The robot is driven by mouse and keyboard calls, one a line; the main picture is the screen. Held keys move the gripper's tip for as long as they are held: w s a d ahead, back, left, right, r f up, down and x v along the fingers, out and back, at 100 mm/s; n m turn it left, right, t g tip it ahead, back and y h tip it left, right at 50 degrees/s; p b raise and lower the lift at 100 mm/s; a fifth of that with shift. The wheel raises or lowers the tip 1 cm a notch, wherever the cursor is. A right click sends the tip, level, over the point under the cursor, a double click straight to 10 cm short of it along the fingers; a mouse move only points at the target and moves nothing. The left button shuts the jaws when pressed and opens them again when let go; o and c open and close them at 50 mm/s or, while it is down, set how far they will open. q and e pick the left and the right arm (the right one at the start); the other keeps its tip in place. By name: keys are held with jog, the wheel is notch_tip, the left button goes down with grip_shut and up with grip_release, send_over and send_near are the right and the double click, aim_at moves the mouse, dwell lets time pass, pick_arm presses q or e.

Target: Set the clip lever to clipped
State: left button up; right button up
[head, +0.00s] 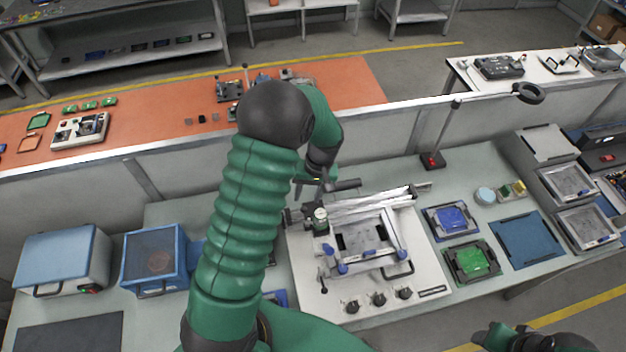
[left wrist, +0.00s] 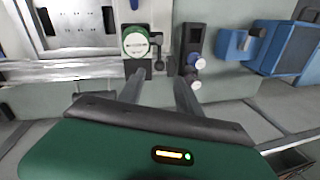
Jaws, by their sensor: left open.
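A white-based fixture (head: 310,285) stands on the bench with a pale metal frame (head: 385,238) on top. Several blue-tipped levers sit around the frame, one at its front left (head: 342,268) and one at its right (head: 402,255). I cannot tell which is the clip lever or how it is set. My left gripper (head: 318,184) is above the fixture's back left. In the left wrist view its two fingers (left wrist: 160,92) are apart with nothing between them. Beyond them is a round green-and-white cap (left wrist: 136,43). My right gripper (head: 515,340) is only partly seen at the lower right.
A blue tray (head: 450,219) and a green board in a dark tray (head: 472,262) lie right of the fixture. A blue box (head: 154,260) stands to the left. My left arm hides part of the bench.

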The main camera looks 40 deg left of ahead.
pick_arm(q)
notch_tip(320, 180, up, 11)
jog(key=w+d+b, duration=0.1)
jog(key=b, duration=0.1)
jog(key=shift+w+d+f, duration=0.15)
jog(key=shift+w+d, duration=0.05)
jog(key=shift+d, duration=0.05)
pick_arm(e)
jog(key=x, duration=0.2)
jog(key=shift+s+f, duration=0.25)
jog(key=shift+f, duration=0.2)
